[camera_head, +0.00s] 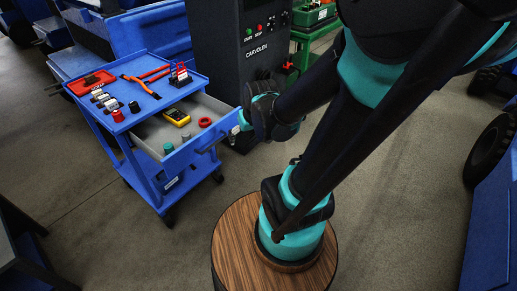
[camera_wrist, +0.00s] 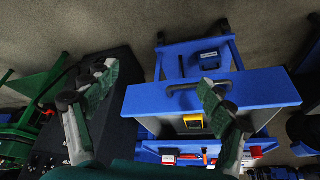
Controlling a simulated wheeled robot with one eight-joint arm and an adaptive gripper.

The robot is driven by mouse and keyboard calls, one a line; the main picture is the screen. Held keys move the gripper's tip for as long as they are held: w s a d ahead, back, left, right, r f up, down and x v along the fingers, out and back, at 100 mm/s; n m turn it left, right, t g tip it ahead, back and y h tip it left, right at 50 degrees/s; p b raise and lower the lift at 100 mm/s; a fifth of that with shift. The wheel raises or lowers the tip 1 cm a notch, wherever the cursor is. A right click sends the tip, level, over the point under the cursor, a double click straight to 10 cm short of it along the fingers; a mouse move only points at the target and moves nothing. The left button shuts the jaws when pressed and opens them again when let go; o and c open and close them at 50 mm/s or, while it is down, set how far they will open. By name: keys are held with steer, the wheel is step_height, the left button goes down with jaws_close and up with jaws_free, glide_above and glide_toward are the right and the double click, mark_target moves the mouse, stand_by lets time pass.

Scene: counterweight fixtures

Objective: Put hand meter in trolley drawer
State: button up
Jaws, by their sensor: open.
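The yellow hand meter (camera_head: 177,117) with a dark face lies inside the pulled-out grey drawer of the blue trolley. It also shows in the wrist view (camera_wrist: 193,122). The blue drawer front (camera_head: 188,153) has a bar handle, seen in the wrist view on the drawer front (camera_wrist: 255,90). My gripper (camera_wrist: 155,82) is open with nothing between its fingers. Its right finger overlaps the drawer front in the wrist view; its left finger is in front of the dark cabinet. In the head view my gripper (camera_head: 244,118) is at the right end of the drawer front; contact is unclear.
A red ring (camera_head: 205,122) and small cylinders (camera_head: 168,148) share the drawer. Tools and a red case (camera_head: 91,82) lie on the trolley top. A dark control cabinet (camera_head: 222,60) stands close behind the drawer. The floor (camera_head: 90,240) at front left is clear.

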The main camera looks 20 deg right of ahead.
steer(key=s+d+f+m, duration=0.1)
steer(key=s+d, duration=0.1)
steer(key=s, duration=0.3)
steer(key=shift+s+d+f+g+h, duration=0.2)
steer(key=shift+s+f+g+h, duration=0.1)
stand_by(0.8)
